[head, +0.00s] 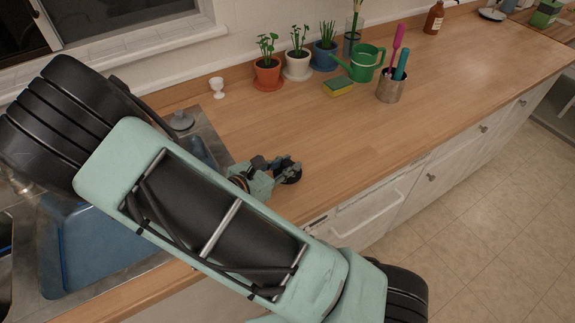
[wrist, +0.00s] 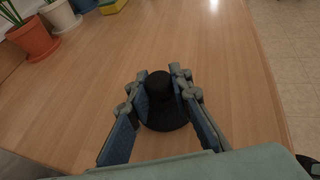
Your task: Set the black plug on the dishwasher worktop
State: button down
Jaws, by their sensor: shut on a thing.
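The black plug (wrist: 162,108) is a round black piece with a wide base and a narrower knob on top. It sits between the two fingers of my gripper (wrist: 162,98), which is shut on it. In the head view my gripper (head: 284,172) is over the wooden worktop (head: 330,130) near its front edge, with the plug (head: 291,174) at its fingertips. The worktop also fills most of the wrist view (wrist: 220,60). I cannot tell whether the plug's base touches the wood.
The sink (head: 100,240) is at the left. An egg cup (head: 217,87), potted plants (head: 267,72), a yellow-green sponge (head: 338,87), a green watering can (head: 366,64) and a metal cup with utensils (head: 391,88) stand towards the back. The worktop around my gripper is clear.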

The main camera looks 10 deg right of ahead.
jog(key=shift+f, duration=0.2)
jog(key=shift+f, duration=0.15)
jog(key=c, duration=1.7)
grip_release()
jog(key=shift+c, duration=0.2)
jog(key=shift+a+r, duration=0.1)
jog(key=shift+r, duration=0.2)
jog(key=v, duration=1.1)
jog(key=shift+s+a+b, duration=0.3)
jog(key=shift+s, duration=0.05)
